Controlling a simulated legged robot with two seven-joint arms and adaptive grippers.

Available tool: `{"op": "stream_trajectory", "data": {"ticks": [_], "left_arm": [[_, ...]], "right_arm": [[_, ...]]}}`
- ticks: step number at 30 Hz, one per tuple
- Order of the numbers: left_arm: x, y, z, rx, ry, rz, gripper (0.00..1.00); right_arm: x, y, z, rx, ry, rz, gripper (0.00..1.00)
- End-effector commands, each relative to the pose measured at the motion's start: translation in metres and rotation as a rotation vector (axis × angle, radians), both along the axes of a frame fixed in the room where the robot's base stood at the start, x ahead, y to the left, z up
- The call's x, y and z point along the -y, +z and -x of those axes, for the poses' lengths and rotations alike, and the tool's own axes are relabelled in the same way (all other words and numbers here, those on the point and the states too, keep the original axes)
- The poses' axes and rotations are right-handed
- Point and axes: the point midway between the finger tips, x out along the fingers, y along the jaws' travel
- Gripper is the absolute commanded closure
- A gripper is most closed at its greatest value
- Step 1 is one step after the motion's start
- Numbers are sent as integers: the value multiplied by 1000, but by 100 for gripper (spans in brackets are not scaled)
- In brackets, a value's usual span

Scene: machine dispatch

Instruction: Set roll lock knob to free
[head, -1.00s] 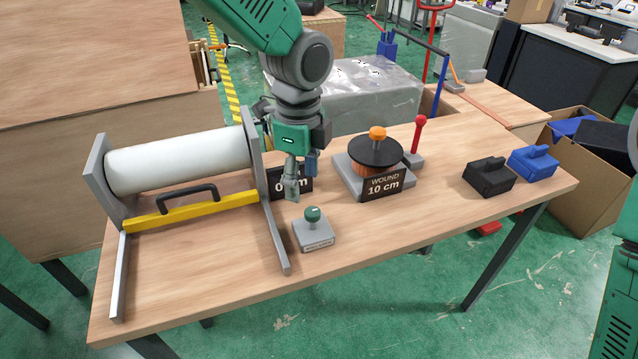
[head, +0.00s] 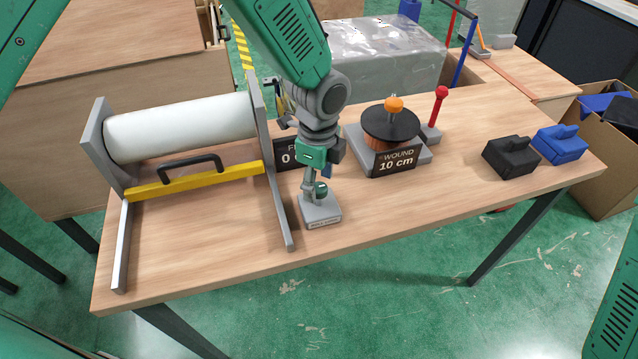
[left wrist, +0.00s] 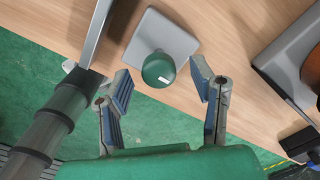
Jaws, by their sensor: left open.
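The roll lock knob (head: 321,189) is a green round knob on a grey square base (head: 322,212), which stands on the table right of the roll stand. In the left wrist view the green knob (left wrist: 159,69) shows a white mark on its top, and its base reaches toward the upper edge. My left gripper (head: 313,190) is at the knob in the head view and partly covers it. In the left wrist view the fingers of my left gripper (left wrist: 160,83) are spread to either side of the knob, with gaps on both sides. My right gripper is not in view.
A white roll (head: 180,128) lies in a grey stand with a yellow bar (head: 195,180) and black handle. A black disc winder (head: 390,124) with a "WOUND 10 cm" sign stands right of my arm. Black (head: 511,156) and blue (head: 560,144) blocks sit further right. The table's front middle is clear.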

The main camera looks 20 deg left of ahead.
Motion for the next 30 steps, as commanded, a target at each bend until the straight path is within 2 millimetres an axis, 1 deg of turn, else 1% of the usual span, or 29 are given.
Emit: {"op": "stream_trajectory", "data": {"ticks": [3,6,14,17,18,19,30], "left_arm": [[0,-11,1,-1,-1,0,49],[0,-15,0,0,-1,0,49],[0,-16,0,0,-1,0,49],[0,-16,0,0,-1,0,81],[0,-16,0,1,-1,0,95],[0,-16,0,1,-1,0,98],[0,-15,-1,2,42,-1,98]], "right_arm": [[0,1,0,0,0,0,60],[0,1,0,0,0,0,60],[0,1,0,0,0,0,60],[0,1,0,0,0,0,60],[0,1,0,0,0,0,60],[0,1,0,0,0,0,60],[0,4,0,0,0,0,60]]}}
